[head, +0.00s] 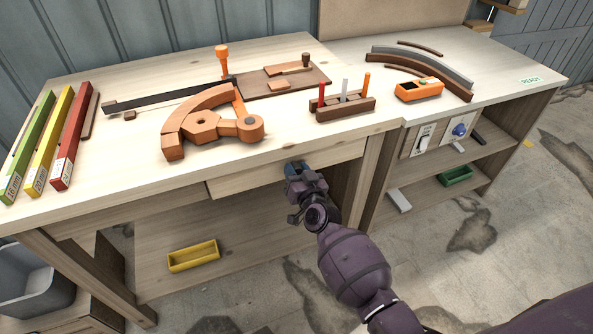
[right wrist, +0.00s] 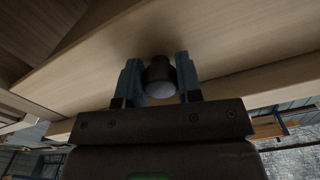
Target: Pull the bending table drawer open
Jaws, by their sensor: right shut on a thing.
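The bending table (head: 80,193) is a pale wooden workbench. Its drawer front (head: 245,184) sits under the tabletop and looks shut or nearly so. My right gripper (head: 297,168) is at the drawer front, with my purple arm reaching up from the lower right. In the right wrist view, the gripper's two blue-grey fingers (right wrist: 159,82) stand on either side of a dark round knob (right wrist: 160,72) on the drawer's wooden face. The gripper is shut on this knob. In the head view the gripper hides the knob. My left gripper is not in view.
On the tabletop are an orange-brown curved wooden form (head: 203,122), a tool rack (head: 343,106) and coloured bars (head: 68,140). A yellow tray (head: 193,255) lies on the lower shelf. A second bench (head: 500,82) adjoins at right. Concrete floor (head: 250,300) is open in front.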

